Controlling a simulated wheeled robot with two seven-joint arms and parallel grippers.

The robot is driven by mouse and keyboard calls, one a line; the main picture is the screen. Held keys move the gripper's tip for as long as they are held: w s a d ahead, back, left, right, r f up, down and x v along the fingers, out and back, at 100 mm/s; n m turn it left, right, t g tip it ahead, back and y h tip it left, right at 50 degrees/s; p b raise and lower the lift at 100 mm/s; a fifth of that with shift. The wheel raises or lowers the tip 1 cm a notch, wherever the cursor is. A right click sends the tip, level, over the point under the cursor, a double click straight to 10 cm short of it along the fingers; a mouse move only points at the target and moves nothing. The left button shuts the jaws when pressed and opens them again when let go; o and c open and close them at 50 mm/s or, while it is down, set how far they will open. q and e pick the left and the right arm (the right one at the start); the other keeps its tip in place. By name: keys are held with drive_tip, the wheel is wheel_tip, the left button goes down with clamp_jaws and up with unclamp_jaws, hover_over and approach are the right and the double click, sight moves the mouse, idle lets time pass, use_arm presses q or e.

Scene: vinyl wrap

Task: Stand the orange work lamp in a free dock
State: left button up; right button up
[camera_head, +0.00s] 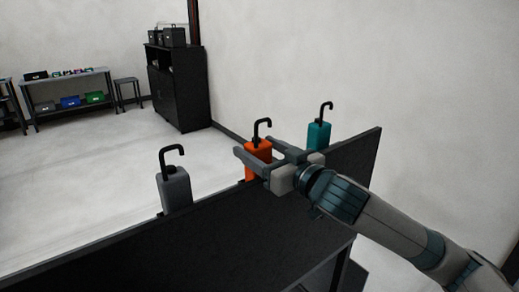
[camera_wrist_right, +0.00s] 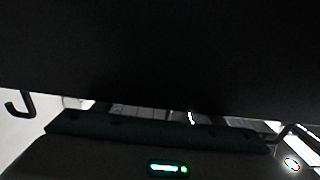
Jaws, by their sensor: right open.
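The orange work lamp (camera_head: 258,150), with a black hook on top, stands upright at the far edge of the dark table in the head view. My right gripper (camera_head: 254,147) is open, with one finger on either side of the lamp's body. I cannot tell whether the fingers touch it. The lamp's lower part is partly hidden by the gripper and the table edge. No dock can be made out, so I cannot tell what the lamp stands on. In the right wrist view a dark surface fills most of the picture. My left gripper is not in view.
A grey lamp (camera_head: 175,190) stands left of the orange one and a teal lamp (camera_head: 319,136) right of it, along the far side of the black table (camera_head: 190,250). The near tabletop is bare. A black cabinet (camera_head: 180,95) and a shelf bench (camera_head: 68,80) stand far off.

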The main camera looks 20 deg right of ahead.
sight(264, 152)
drive_tip(key=shift+r, duration=0.15)
drive_tip(key=shift+s+d+b, duration=0.15)
drive_tip(key=shift+s+b, duration=0.15)
drive_tip(key=shift+s, duration=0.2)
drive_tip(key=b+v, duration=0.1)
drive_tip(key=v, duration=0.2)
drive_tip(key=shift+s+d, duration=0.1)
drive_tip(key=shift+s+d+r+p, duration=0.1)
drive_tip(key=shift+s+d+p, duration=0.15)
drive_tip(key=shift+s+p, duration=0.35)
drive_tip(key=shift+s+d+p, duration=0.15)
drive_tip(key=shift+s+p, duration=0.4)
drive_tip(key=shift+p, duration=0.35)
drive_tip(key=shift+s+d+p, duration=0.15)
drive_tip(key=shift+s+p, duration=0.2)
idle(0.6)
